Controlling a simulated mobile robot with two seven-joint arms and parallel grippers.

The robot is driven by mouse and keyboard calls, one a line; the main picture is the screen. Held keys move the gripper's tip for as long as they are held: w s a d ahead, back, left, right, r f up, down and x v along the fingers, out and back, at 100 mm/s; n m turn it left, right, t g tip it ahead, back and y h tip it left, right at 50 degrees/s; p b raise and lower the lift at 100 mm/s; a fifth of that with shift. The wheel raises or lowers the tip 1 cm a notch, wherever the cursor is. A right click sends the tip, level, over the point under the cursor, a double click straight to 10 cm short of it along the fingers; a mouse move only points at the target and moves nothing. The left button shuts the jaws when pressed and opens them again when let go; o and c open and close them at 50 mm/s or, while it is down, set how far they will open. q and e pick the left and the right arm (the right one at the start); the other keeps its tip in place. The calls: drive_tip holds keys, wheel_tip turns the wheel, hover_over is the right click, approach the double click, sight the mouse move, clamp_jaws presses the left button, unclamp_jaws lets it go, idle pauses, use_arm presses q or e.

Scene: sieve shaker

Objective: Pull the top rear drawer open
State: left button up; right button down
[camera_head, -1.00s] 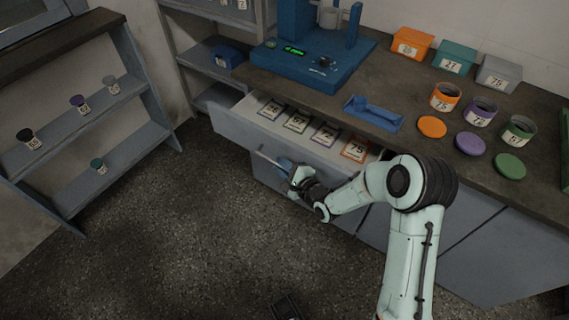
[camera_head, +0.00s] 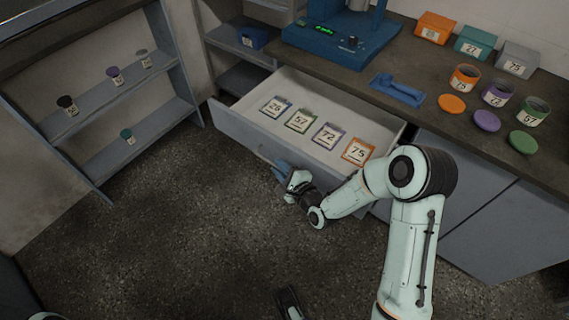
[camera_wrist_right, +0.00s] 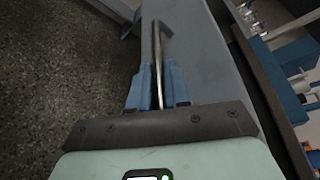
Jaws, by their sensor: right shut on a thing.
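The top drawer (camera_head: 240,131) under the worktop is pulled well out, and its white inside shows. Four-cornered sample cards numbered 26, 57, 72 and 75 lie in a row in it, the 75 card (camera_head: 358,152) at the right. My right gripper (camera_head: 283,170) is at the drawer's front face. In the right wrist view its blue fingers (camera_wrist_right: 157,88) are shut on the thin metal bar handle (camera_wrist_right: 157,45), which runs along the grey drawer front (camera_wrist_right: 192,50). In the head view the fingers mostly hide the handle.
A blue shaker machine (camera_head: 345,45) stands on the worktop. A blue tray (camera_head: 397,90), open jars, round lids and numbered boxes (camera_head: 434,28) stand to its right. A shelf rack (camera_head: 115,92) with small jars is at left.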

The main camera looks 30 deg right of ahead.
use_arm(q)
drive_tip(key=shift+s+a, duration=0.1)
drive_tip(key=shift+a, duration=0.05)
use_arm(e)
drive_tip(key=shift+s+a, duration=0.25)
drive_tip(key=shift+a, duration=0.2)
drive_tip(key=c, duration=1.4)
unclamp_jaws()
drive_tip(key=shift+c, duration=0.2)
use_arm(q)
drive_tip(key=s+d+r+g+h+p, duration=0.1)
drive_tip(key=s+d+r+g+p, duration=0.1)
drive_tip(key=s+r+p, duration=0.5)
drive_tip(key=shift+s+d+r+m+g+p, duration=0.3)
drive_tip(key=shift+r+g+p, duration=0.1)
drive_tip(key=shift+r+p, duration=0.8)
use_arm(e)
drive_tip(key=v, duration=1.3)
drive_tip(key=shift+s, duration=0.2)
